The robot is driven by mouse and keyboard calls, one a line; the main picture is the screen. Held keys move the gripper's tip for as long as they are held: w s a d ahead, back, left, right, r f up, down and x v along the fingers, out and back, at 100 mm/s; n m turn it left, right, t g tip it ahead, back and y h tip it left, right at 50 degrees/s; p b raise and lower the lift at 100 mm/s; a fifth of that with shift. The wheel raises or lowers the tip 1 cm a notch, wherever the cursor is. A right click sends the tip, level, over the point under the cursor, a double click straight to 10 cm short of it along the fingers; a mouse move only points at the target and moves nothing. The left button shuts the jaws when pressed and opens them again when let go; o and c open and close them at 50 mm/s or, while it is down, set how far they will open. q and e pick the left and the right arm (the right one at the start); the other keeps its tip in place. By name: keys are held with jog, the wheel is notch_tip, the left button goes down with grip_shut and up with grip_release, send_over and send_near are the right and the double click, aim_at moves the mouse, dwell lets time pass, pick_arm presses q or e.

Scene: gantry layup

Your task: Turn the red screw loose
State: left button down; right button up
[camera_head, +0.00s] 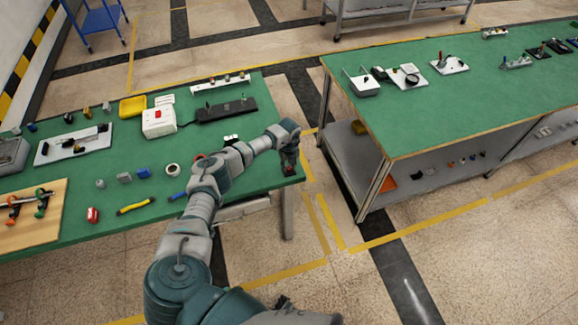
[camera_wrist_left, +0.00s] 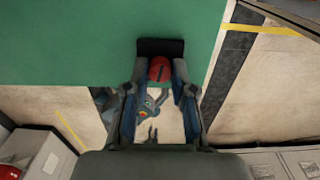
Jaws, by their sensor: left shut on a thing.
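The red screw (camera_wrist_left: 160,68) has a round head with a dark slot across it. It sits at a small black block (camera_wrist_left: 160,46) at the edge of the green table (camera_wrist_left: 70,40). My left gripper (camera_wrist_left: 160,82) is shut on the screw head, one finger on each side. In the head view my left gripper (camera_head: 289,162) points down at the table's right end and hides most of the screw and block. Part of my other arm shows below the table edge in the wrist view, too small to tell its gripper's state.
The near table carries a white box with a red button (camera_head: 158,121), a black tray (camera_head: 226,109), a yellow bin (camera_head: 132,106), a yellow-handled tool (camera_head: 135,206) and a wooden board (camera_head: 30,212). A second green bench (camera_head: 440,105) stands at right, across an open floor gap.

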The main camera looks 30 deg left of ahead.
pick_arm(q)
jog(key=shift+w+a+r, duration=0.15)
jog(key=shift+w+r, duration=0.15)
jog(key=c, duration=1)
grip_release()
jog(key=shift+f, duration=0.1)
jog(key=shift+o, duration=0.2)
jog(key=shift+f, duration=0.15)
jog(key=shift+s, duration=0.1)
notch_tip(320, 180, up, 12)
jog(key=shift+a+f, duration=0.1)
